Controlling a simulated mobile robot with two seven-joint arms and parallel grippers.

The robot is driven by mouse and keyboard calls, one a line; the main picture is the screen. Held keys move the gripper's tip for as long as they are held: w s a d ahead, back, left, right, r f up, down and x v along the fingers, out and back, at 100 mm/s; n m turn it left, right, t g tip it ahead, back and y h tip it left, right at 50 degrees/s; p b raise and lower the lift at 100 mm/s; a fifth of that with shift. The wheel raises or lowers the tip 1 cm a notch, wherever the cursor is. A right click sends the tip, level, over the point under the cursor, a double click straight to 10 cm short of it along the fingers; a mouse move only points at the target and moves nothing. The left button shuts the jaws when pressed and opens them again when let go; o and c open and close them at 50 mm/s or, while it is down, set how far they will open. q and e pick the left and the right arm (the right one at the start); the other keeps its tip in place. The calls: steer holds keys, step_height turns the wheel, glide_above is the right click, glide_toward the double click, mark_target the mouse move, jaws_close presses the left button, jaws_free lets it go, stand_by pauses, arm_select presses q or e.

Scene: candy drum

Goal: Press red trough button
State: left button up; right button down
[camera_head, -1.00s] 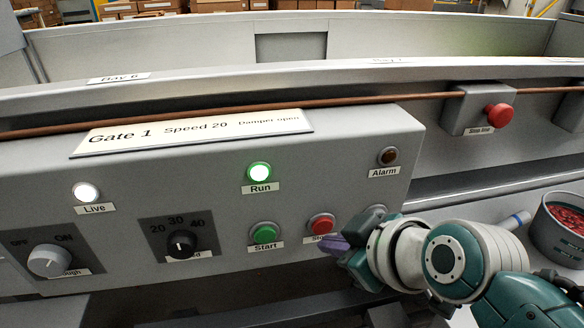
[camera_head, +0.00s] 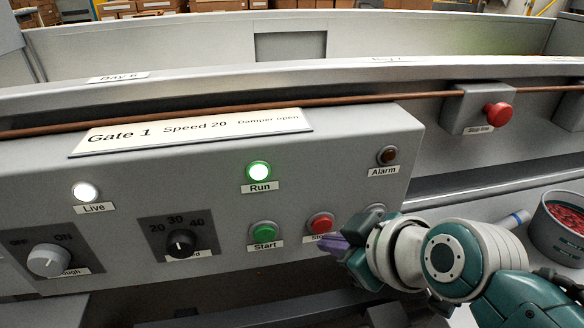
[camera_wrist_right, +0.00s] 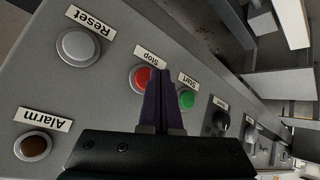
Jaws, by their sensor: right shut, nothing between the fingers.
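The red Stop button (camera_head: 321,223) sits on the grey control panel (camera_head: 330,150), to the right of the green Start button (camera_head: 264,233). My right gripper (camera_head: 330,243) is shut and empty, its purple fingertips just below and in front of the red button in the head view. In the right wrist view the fingers (camera_wrist_right: 163,80) overlap the right part of the red button (camera_wrist_right: 142,77), and the green button (camera_wrist_right: 186,99) lies on their other side. I cannot tell whether the tips touch the panel. My left gripper is not in view.
The green Run lamp (camera_head: 259,171) and white Live lamp (camera_head: 86,192) are lit; the Alarm lamp (camera_head: 388,156) is dark. A grey Reset button (camera_wrist_right: 78,46) is nearby. A separate red stop line button (camera_head: 498,114) is at upper right. A bucket of red pieces (camera_head: 562,225) stands at right.

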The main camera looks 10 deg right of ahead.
steer(key=shift+w, duration=0.45)
steer(key=shift+w+b, duration=0.3)
steer(key=shift+w, duration=0.1)
stand_by(0.7)
stand_by(0.4)
steer(key=shift+s+p, duration=0.7)
steer(key=shift+s, duration=0.1)
